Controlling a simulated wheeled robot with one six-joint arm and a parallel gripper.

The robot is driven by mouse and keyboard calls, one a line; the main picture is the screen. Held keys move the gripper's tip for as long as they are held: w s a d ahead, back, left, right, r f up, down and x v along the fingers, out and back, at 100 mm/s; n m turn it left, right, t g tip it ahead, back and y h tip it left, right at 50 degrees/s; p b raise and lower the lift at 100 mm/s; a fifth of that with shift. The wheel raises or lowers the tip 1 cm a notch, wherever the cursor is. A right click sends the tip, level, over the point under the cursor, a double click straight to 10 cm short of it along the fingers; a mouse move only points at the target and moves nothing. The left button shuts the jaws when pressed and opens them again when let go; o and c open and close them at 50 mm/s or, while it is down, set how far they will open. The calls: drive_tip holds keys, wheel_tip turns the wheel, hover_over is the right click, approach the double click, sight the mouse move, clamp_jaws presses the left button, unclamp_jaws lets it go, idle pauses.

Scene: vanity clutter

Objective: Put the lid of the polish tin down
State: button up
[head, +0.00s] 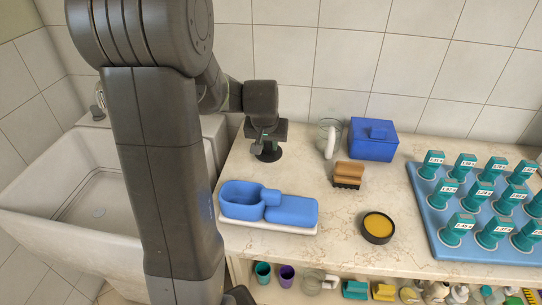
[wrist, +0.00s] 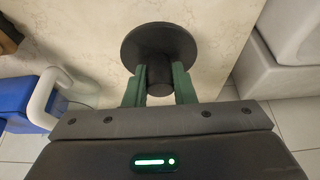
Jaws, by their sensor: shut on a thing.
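The lid of the polish tin is a dark round disc (head: 270,155) with a knob, at the back left of the marble counter. In the wrist view the lid (wrist: 160,42) faces me, with its knob between the two green fingers. My gripper (head: 267,143) is shut on that knob; its fingertips also show in the wrist view (wrist: 158,86). The lid is level and close to the counter top; I cannot tell if it touches. The open polish tin (head: 379,227), black with yellow polish inside, stands near the counter's front edge, well to the right of my gripper.
A glass jug with a white handle (head: 329,138), a blue box (head: 373,140) and a wooden brush (head: 348,174) stand right of my gripper. Blue dishes (head: 262,204) lie in front. A blue tray (head: 437,234) of teal stamps is far right. The sink (head: 95,200) is left.

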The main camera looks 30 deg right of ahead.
sight(268, 150)
drive_tip(key=shift+f, duration=2.25)
drive_tip(key=shift+f, duration=0.25)
drive_tip(key=o, duration=1)
drive_tip(key=shift+c, duration=0.2)
drive_tip(key=shift+r, duration=0.1)
drive_tip(key=shift+r, duration=0.35)
drive_tip(key=v, duration=1.1)
drive_tip(key=shift+s+a+r, duration=0.15)
drive_tip(key=shift+a+r, duration=0.05)
drive_tip(key=shift+r, duration=0.05)
